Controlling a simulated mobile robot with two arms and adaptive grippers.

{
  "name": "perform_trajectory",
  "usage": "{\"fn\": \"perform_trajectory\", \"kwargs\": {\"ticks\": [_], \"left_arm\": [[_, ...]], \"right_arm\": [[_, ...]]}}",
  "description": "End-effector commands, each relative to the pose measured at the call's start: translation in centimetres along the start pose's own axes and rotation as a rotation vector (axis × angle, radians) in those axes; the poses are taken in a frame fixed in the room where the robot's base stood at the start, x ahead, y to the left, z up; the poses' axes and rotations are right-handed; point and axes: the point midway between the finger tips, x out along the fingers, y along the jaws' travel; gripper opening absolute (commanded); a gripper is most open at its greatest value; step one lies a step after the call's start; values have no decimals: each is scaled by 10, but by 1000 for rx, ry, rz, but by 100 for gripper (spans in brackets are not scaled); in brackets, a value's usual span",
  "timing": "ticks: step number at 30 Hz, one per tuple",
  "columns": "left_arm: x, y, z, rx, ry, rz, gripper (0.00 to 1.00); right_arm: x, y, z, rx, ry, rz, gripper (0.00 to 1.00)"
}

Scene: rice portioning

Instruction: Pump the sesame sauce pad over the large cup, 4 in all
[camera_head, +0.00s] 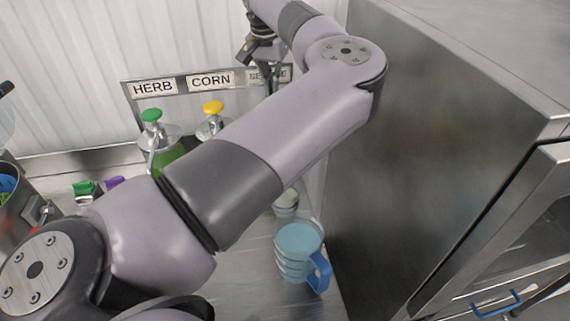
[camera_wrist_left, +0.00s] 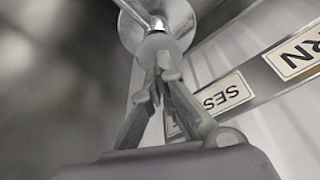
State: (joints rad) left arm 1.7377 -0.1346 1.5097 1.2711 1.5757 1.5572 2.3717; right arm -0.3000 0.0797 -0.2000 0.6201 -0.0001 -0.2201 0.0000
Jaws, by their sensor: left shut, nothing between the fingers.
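My left gripper (camera_head: 262,48) is at the top of the head view, in front of the partly hidden sesame label (camera_head: 268,75). In the left wrist view its fingertips (camera_wrist_left: 163,68) are together and empty. They are at a round pale pad (camera_wrist_left: 158,45) with a metal spout beyond it; I cannot tell whether they touch. The sesame dispenser is mostly hidden behind my arm in the head view. The large cup (camera_head: 297,241), light blue with a blue handle, stands on the counter below my arm. My right gripper is not in view.
The herb dispenser (camera_head: 152,116) has a green pad and the corn dispenser (camera_head: 212,107) a yellow one, both left of my arm. A steel cabinet (camera_head: 430,130) stands close on the right. A metal pot (camera_head: 20,215) is at the left edge.

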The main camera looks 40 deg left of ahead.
Motion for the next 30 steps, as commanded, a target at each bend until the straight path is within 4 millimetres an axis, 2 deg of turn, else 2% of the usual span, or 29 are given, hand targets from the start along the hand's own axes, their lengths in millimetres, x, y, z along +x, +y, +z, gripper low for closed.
{"fn": "perform_trajectory", "kwargs": {"ticks": [17, 22, 30], "left_arm": [[-1, 0, 0, 0, 2, -1, 0], [-12, 0, -3, 0, 3, -1, 0], [-39, -1, -8, 0, 3, -2, 0]], "right_arm": [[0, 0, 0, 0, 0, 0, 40], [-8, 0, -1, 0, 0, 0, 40], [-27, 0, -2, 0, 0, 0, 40]]}}
